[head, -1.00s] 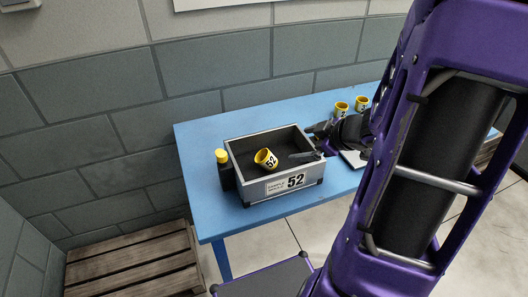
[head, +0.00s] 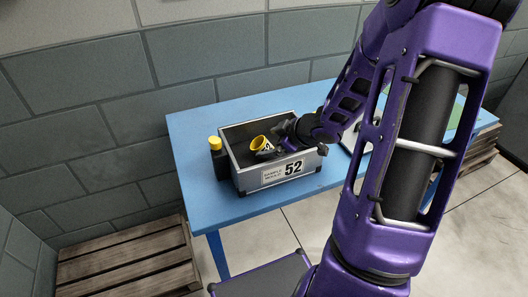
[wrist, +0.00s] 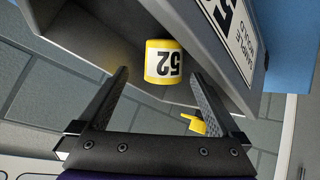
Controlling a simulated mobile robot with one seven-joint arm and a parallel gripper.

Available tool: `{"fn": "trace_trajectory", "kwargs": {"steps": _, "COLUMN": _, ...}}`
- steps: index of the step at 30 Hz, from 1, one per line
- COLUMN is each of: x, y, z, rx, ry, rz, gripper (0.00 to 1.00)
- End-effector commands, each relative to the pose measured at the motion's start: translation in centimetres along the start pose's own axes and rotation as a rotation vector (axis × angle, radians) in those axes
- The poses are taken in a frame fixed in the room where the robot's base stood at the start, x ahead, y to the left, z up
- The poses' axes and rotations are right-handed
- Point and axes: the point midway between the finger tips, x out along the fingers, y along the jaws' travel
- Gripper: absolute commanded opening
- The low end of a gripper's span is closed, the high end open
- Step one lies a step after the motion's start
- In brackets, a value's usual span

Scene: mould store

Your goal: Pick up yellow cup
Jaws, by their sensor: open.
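The yellow cup (head: 259,142) with a black band or number sits tilted inside the grey box marked 52 (head: 238,178). My gripper (wrist: 161,76) is open, with a finger to each side of the cup's near end and nothing visibly held. In the head view my gripper (head: 279,143) reaches into the box from the right, close beside the cup. Whether a finger touches the cup cannot be told.
A black bottle with a yellow cap (head: 216,143) stands against the box's left side. The box walls surround the cup. The blue table (head: 205,205) is clear at its front left. A wooden pallet (head: 120,255) lies on the floor at left.

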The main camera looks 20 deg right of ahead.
Motion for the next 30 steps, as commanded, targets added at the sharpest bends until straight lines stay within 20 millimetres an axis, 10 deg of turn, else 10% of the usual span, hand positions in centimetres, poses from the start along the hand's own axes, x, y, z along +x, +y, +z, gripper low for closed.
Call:
{"fn": "trace_trajectory", "kwargs": {"steps": 7, "x": 3.9, "y": -0.7, "z": 0.0, "rx": 0.0, "ry": 0.002, "rz": -0.002, "gripper": 1.0}}
{"fn": "trace_trajectory", "kwargs": {"steps": 17, "x": 4.5, "y": -0.6, "z": -0.2, "rx": 0.0, "ry": 0.0, "rz": -0.001, "gripper": 1.0}}
{"fn": "trace_trajectory", "kwargs": {"steps": 30, "x": 4.5, "y": -0.6, "z": -0.2, "rx": 0.0, "ry": 0.0, "rz": -0.001, "gripper": 0.23}}
